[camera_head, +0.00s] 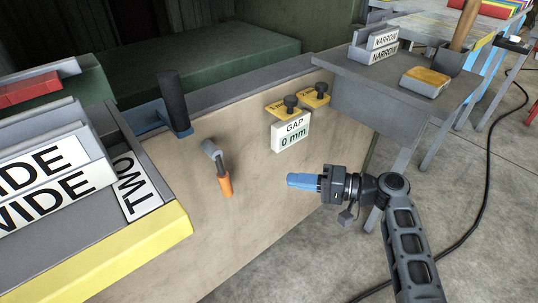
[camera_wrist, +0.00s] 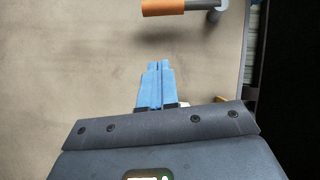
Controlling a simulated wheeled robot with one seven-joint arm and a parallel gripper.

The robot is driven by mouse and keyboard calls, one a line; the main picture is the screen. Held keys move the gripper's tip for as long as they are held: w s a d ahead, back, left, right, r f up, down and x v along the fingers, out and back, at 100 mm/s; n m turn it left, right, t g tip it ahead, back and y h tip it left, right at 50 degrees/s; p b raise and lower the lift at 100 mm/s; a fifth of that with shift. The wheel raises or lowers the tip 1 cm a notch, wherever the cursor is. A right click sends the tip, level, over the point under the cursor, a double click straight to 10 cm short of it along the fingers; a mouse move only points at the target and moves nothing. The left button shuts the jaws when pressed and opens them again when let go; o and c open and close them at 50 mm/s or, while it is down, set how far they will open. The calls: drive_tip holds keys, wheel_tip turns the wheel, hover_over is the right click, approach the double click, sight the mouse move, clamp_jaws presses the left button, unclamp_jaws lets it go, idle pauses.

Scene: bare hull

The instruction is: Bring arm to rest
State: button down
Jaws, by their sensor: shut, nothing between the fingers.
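My gripper (camera_head: 296,181) has blue fingers and is held out in front of the pale wooden panel (camera_head: 240,215), apart from any object in the head view. In the wrist view my gripper (camera_wrist: 157,68) shows its two blue fingers pressed together with nothing between them. My grey arm comes up from the lower right of the head view and bends at the wrist. A crank handle with an orange grip (camera_head: 225,186) is on the panel to the left of my gripper. The orange grip (camera_wrist: 163,7) also shows at the top of the wrist view.
A "GAP 0 mm" sign (camera_head: 290,132) with yellow-tagged knobs sits on the panel. A grey shelf (camera_head: 385,82) holds "NARROW" blocks at the upper right. "WIDE" blocks (camera_head: 50,185) stand on a yellow-edged bench at left. A black cable (camera_head: 489,160) crosses the open floor at right.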

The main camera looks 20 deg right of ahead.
drive_tip(key=s+f+m+h+p, duration=0.1)
drive_tip(key=s+f+h+p, duration=0.6)
drive_tip(key=s, duration=1)
drive_tip(key=s+r+n+h, duration=0.1)
drive_tip(key=s+r+h, duration=0.3)
drive_tip(key=s, duration=0.8)
drive_tip(key=s+a+r+n+t+p, duration=0.1)
drive_tip(key=s+r+n, duration=0.1)
drive_tip(key=s+r, duration=0.2)
drive_tip(key=s+a+r+n+t+h+p, duration=0.1)
drive_tip(key=s+r, duration=0.3)
drive_tip(key=r, duration=0.7)
drive_tip(key=s+a+r+n+t+h+p, duration=0.1)
drive_tip(key=s+r, duration=0.3)
drive_tip(key=r, duration=0.4)
drive_tip(key=shift+s+r+n+t+p, duration=0.15)
drive_tip(key=shift+r+n+t+p, duration=0.05)
drive_tip(key=shift+n+t+p, duration=0.6)
